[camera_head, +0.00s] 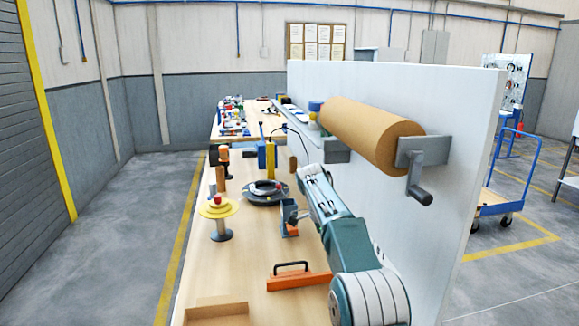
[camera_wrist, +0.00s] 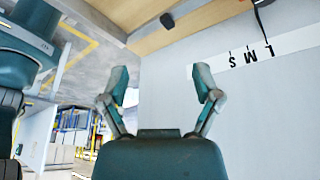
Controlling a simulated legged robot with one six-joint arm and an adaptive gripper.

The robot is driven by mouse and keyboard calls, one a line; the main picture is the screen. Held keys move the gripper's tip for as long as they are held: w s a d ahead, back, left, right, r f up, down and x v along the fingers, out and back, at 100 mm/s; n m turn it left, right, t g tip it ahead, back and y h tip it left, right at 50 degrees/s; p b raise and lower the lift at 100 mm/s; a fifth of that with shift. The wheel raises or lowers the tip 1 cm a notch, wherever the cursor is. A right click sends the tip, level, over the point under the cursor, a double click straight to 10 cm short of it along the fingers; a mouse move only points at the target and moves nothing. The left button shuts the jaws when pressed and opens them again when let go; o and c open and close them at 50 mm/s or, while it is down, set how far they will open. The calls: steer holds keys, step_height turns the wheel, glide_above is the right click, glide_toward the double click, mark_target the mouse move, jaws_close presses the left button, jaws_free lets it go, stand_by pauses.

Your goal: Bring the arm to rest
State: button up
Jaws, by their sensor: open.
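My gripper (camera_wrist: 160,82) is open in the wrist view, its two teal fingers spread wide with nothing between them. Behind it is a pale panel. In the head view my arm is folded over the right side of the workbench (camera_head: 240,255), close to the upright white panel (camera_head: 460,130). My gripper is hard to make out there. A dark coil (camera_head: 265,193) lies on a round black base at mid-bench, left of the arm and apart from it.
A yellow spool stand (camera_head: 219,209), an orange tool with a black handle (camera_head: 299,279) and a teal-and-orange item (camera_head: 289,217) stand on the bench. A brown roll (camera_head: 370,130) hangs on the panel with a crank. The floor left of the bench is clear.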

steer(key=s+d+r+n+t+y, duration=0.1)
steer(key=s+d+r+n+t, duration=0.1)
steer(key=s+r+n, duration=0.55)
steer(key=s+d+r+n+t+y, duration=0.15)
steer(key=s+r+n, duration=0.3)
steer(key=s, duration=0.55)
steer(key=s+f+n+t, duration=0.2)
steer(key=s+f+n, duration=0.2)
steer(key=s, duration=0.7)
steer(key=s+f+n+t+y, duration=0.1)
steer(key=s+f+n, duration=0.3)
steer(key=s, duration=0.7)
steer(key=shift+s+d+n+t, duration=0.2)
steer(key=shift+n+t, duration=0.25)
steer(key=shift+n, duration=0.75)
